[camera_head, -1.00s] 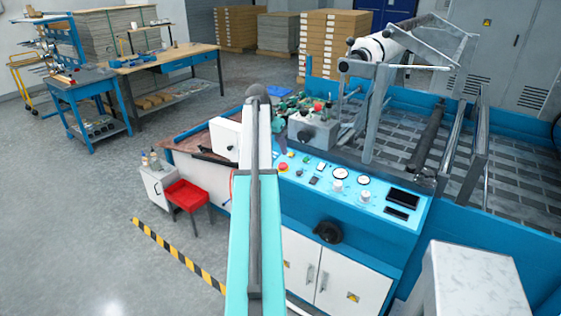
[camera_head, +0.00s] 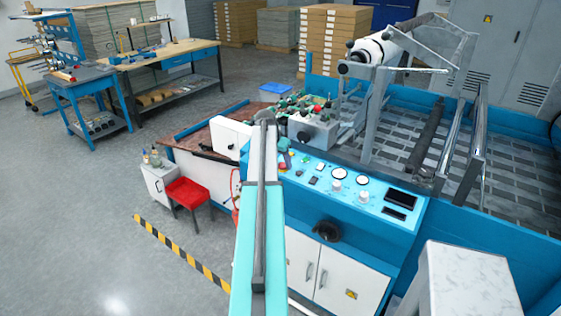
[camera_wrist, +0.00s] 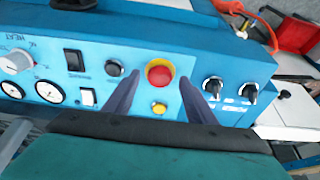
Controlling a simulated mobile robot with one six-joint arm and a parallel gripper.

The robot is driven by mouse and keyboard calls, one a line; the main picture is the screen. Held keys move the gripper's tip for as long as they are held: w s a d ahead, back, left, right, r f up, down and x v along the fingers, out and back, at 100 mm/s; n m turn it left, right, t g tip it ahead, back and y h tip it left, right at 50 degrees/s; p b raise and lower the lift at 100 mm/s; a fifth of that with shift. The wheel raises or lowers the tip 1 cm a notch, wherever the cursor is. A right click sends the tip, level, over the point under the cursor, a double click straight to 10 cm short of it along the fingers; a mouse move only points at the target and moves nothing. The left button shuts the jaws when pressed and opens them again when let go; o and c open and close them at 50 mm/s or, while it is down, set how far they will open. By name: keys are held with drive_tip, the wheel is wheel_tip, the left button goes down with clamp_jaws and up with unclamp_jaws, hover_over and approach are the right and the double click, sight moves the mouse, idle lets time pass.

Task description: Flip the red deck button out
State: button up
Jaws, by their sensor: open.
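The red deck button (camera_wrist: 159,71) is a round mushroom head on a yellow collar, set in the blue control panel (camera_wrist: 215,67) in the wrist view. My gripper (camera_wrist: 160,88) is open, with one dark finger to the left of the button and one to the right. The fingers look apart from the button, but I cannot tell how far above the panel their tips are. In the head view my arm covers part of the panel's left end, and the button is hard to make out there.
A small yellow button (camera_wrist: 159,108) sits just below the red one. A black button (camera_wrist: 115,67) is to the left, and two black rotary switches (camera_wrist: 213,87) are to the right. Gauges (camera_wrist: 49,91) and a white knob (camera_wrist: 16,62) lie further left.

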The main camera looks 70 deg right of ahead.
drive_tip(key=shift+f, duration=0.2)
clamp_jaws()
drive_tip(key=shift+r+b, duration=0.3)
drive_tip(key=shift+r, duration=0.4)
unclamp_jaws()
drive_tip(key=shift+a+r, duration=0.1)
